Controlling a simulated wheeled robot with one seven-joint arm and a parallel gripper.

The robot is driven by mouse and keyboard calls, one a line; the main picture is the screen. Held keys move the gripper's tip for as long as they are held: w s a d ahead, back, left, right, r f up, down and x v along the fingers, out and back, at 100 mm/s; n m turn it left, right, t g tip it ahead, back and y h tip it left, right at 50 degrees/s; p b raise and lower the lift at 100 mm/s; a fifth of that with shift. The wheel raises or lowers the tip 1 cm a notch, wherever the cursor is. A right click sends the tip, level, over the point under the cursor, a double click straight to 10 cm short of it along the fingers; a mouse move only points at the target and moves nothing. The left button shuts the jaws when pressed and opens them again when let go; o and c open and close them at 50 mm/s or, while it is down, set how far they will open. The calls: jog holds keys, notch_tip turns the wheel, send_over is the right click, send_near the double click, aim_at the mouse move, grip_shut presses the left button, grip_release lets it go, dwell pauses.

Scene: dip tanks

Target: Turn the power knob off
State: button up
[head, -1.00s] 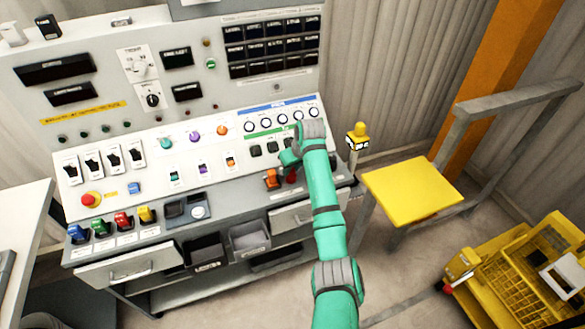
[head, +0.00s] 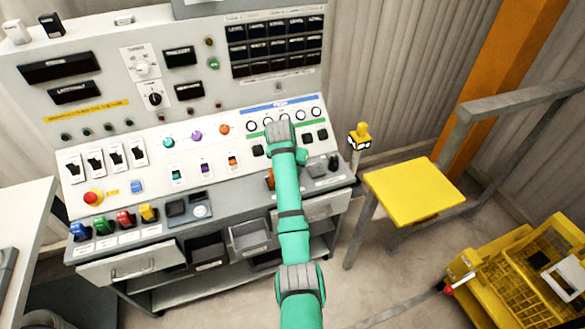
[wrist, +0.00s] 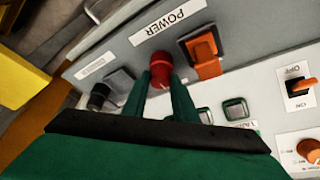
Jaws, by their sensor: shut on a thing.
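The red power knob (wrist: 160,62) is in the upper middle of the wrist view, below the white POWER label (wrist: 167,21). My gripper (wrist: 161,79) is shut on the knob, with one green finger on each side of it. The knob's exact turn angle is hard to read. In the head view my arm (head: 290,200) reaches over the right part of the sloped console (head: 130,168). It hides the knob and my fingers there.
An orange switch (wrist: 205,52) sits close beside the knob, and a black knob (wrist: 98,97) is on its other side. Square buttons (wrist: 236,108) lie close to the fingers. A yellow-topped stand (head: 413,191) and a yellow cart (head: 520,270) are to the right.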

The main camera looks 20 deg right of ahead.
jog(key=shift+w+m, duration=0.1)
jog(key=shift+m, duration=0.5)
jog(key=shift+r+h, duration=0.1)
jog(key=shift+h, duration=0.2)
jog(key=o, duration=1)
jog(key=shift+o, duration=0.2)
jog(key=v, duration=1)
jog(key=shift+r, duration=0.35)
